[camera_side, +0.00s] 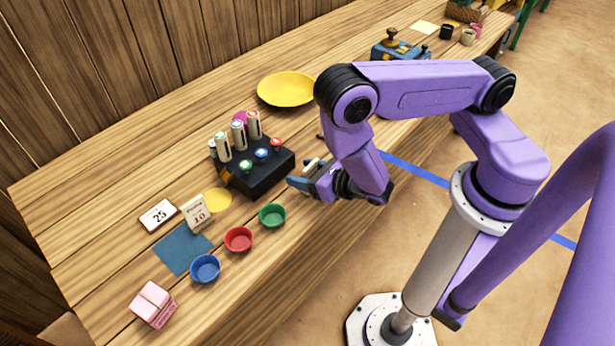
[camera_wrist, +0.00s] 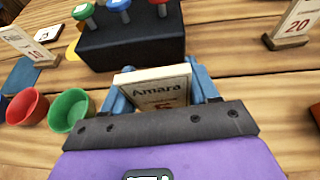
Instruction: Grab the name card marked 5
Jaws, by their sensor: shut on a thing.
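The name card marked 5 (camera_wrist: 155,84) is cream, with "Amara" printed above a partly hidden figure that reads as 5. It stands between the two blue fingers of my gripper (camera_wrist: 160,92) in the wrist view, and the gripper is shut on it. The card's lower part is hidden by the gripper's dark front plate. In the side view my gripper (camera_side: 308,181) is low at the front edge of the table, just right of the black box. Only a small pale piece of the card (camera_side: 313,165) shows there.
The black box (camera_side: 265,172) with coloured buttons and upright tubes stands close by. Green (camera_side: 272,215), red (camera_side: 238,239) and blue (camera_side: 205,268) bowls line the front. A yellow plate (camera_side: 286,90) lies behind.

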